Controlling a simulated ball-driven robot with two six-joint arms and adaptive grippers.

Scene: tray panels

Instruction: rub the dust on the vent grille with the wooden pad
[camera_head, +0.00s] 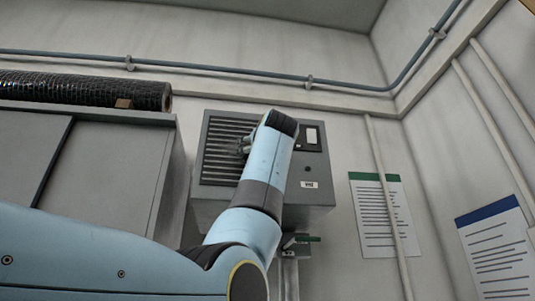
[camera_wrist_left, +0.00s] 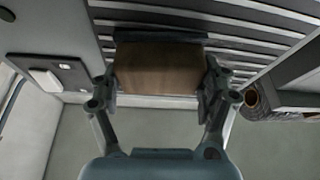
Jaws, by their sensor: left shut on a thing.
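The vent grille (camera_head: 218,150) is a set of dark horizontal slats on the front of a grey wall box (camera_head: 318,192). Its slats also cross the top of the left wrist view (camera_wrist_left: 235,28). My left gripper (camera_head: 243,147) is at the grille, partly hidden by my own forearm in the head view. In the left wrist view its fingers (camera_wrist_left: 160,82) are shut on the sides of the brown wooden pad (camera_wrist_left: 160,66). The pad's dark far face is towards the slats; I cannot tell whether it touches. I cannot clearly make out dust. My right gripper is not in view.
A pipe (camera_head: 388,210) and notice sheets (camera_head: 376,190) are on the right.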

